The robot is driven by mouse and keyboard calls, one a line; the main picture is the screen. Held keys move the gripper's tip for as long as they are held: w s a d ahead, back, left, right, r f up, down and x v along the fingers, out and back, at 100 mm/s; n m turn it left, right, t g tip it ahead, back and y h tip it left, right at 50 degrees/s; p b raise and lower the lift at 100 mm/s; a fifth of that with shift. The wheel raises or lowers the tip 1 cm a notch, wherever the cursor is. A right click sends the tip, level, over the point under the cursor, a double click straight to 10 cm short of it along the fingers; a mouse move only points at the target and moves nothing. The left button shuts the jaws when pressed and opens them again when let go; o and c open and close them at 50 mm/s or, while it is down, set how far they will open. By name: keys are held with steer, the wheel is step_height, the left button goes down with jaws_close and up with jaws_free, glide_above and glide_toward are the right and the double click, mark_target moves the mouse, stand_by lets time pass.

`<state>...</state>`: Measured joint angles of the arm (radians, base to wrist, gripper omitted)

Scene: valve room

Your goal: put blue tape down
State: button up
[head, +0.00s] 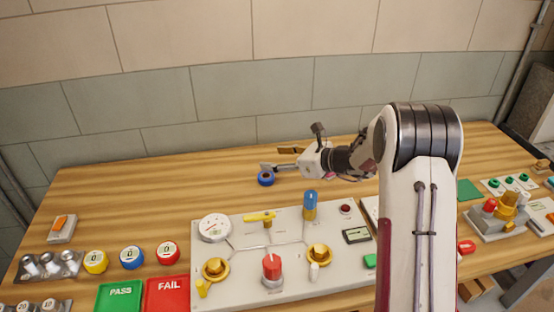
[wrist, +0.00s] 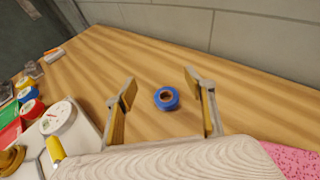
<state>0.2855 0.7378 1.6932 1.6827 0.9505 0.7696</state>
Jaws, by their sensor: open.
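The blue tape (head: 265,178) is a small blue roll with a brown core. It rests on the wooden table (head: 150,192) behind the valve panel. In the wrist view the blue tape (wrist: 166,98) lies between and a little beyond the two fingers. My gripper (head: 275,159) is open and empty, just above and beside the tape in the head view. In the wrist view my gripper (wrist: 158,82) shows its two fingers spread wide, clear of the tape on both sides.
A white valve panel (head: 240,258) with a gauge, knobs and a blue-yellow cylinder stands in front. Green PASS (head: 120,297) and red FAIL (head: 167,294) pads lie front left, near several round coloured dials. A tiled wall (head: 215,95) bounds the back. The table's back left is clear.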

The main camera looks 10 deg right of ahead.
stand_by(0.4)
steer(key=s+a+r+n+g+h, duration=0.1)
steer(key=s+a+r+n+g, duration=0.15)
steer(key=s+r+n, duration=0.4)
steer(key=s+a+r+n+g, duration=0.1)
steer(key=s+a+r+n, duration=0.15)
steer(key=s, duration=0.65)
steer(key=s+a+r+n+g+h, duration=0.1)
steer(key=s+a+r+n+g, duration=0.15)
steer(key=s+n, duration=0.4)
steer(key=s+d+n+t+h, duration=0.1)
steer(key=s+d+n+h, duration=0.2)
steer(key=s, duration=0.9)
steer(key=s+d+n+t+h, duration=0.1)
steer(key=s+d+n+h, duration=0.3)
steer(key=s, duration=0.9)
steer(key=shift+d+r+n+h, duration=0.35)
steer(key=shift+d+n, duration=0.9)
steer(key=shift+n, duration=1)
steer(key=shift+s, duration=0.1)
